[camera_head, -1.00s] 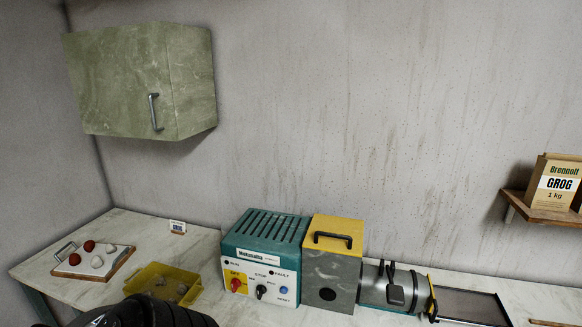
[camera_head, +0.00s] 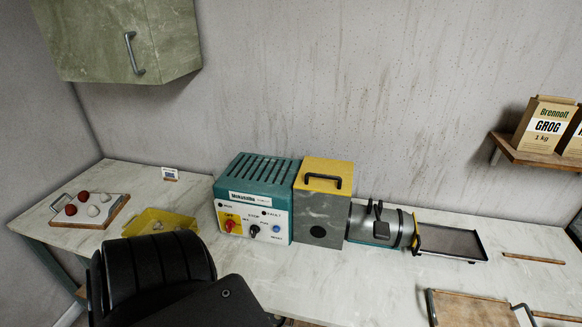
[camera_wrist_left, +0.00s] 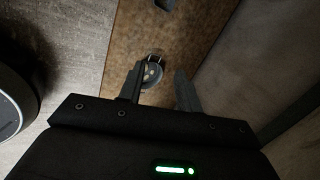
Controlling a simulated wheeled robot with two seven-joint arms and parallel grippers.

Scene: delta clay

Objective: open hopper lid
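The hopper lid (camera_head: 325,176) is yellow with a black bar handle (camera_head: 323,181). It sits shut and flat on top of the grey hopper box (camera_head: 320,220), which has a round dark hole in its front. Part of my dark left arm covers the lower left of the head view, but its gripper does not show there. In the left wrist view my left gripper (camera_wrist_left: 158,90) is open, its fingers apart with nothing held. Beyond them is a brown panel (camera_wrist_left: 175,45) with a round metallic fitting (camera_wrist_left: 152,72). My right gripper is not in view.
Left of the hopper stands the teal control box (camera_head: 255,197) with knobs. Right of it are a metal cylinder (camera_head: 372,222) and a dark tray (camera_head: 452,241). A yellow tub (camera_head: 150,218) and a board with clay balls (camera_head: 120,205) lie left.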

